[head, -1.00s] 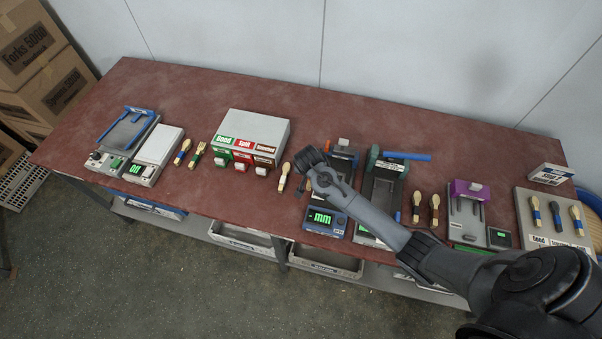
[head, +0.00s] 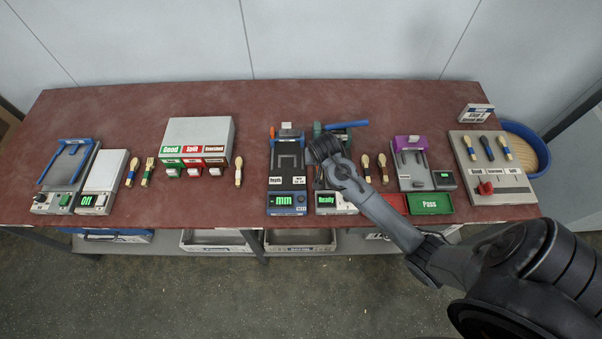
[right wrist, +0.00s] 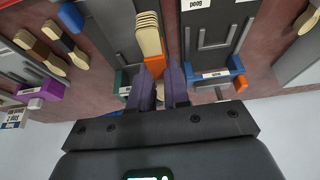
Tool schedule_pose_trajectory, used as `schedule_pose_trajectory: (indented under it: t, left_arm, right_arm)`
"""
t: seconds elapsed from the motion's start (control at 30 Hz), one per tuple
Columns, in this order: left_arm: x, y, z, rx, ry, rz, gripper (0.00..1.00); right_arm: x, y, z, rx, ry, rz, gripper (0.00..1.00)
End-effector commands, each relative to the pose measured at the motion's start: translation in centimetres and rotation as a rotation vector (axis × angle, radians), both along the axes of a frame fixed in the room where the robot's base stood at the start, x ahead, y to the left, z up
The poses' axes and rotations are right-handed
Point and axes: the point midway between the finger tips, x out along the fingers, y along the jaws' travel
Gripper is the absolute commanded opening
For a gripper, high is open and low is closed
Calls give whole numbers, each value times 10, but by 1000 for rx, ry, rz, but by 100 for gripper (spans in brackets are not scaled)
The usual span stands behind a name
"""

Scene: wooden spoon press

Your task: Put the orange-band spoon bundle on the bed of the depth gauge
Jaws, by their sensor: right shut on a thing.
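The orange-band spoon bundle (right wrist: 148,32) is pale wood with an orange band, held in my right gripper (right wrist: 164,80). In the right wrist view it lies beside the dark bed of the depth gauge (right wrist: 213,38), between it and the neighbouring device; its height above the table is hard to tell. In the head view the depth gauge (head: 287,162) has a dark bed, blue parts and a green "mm" display. My right gripper (head: 318,150) hangs by its right edge, its fingers and the bundle mostly hidden by my arm. My left gripper is not in view.
A device with a "Ready" display (head: 337,203) stands right of the gauge, with a blue-handled lever (head: 346,124) behind. Two loose bundles (head: 374,168) and a purple-topped gauge (head: 410,160) are further right. A single bundle (head: 239,172) lies left, with bare table around it.

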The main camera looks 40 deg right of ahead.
Motion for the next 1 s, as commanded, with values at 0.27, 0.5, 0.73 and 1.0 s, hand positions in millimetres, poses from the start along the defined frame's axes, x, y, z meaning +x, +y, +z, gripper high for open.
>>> schedule_pose_trajectory:
  t: [0.27,0.5,0.73,1.0]
  left_arm:
    - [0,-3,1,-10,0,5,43]
    - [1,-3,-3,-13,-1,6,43]
    - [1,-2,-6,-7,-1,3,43]
    - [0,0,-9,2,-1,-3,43]
  right_arm:
    - [40,25,-26,8,2,-3,0]
    - [79,47,-53,8,2,-3,0]
    - [96,56,-65,9,2,-3,0]
    - [96,57,-88,8,4,-4,0]
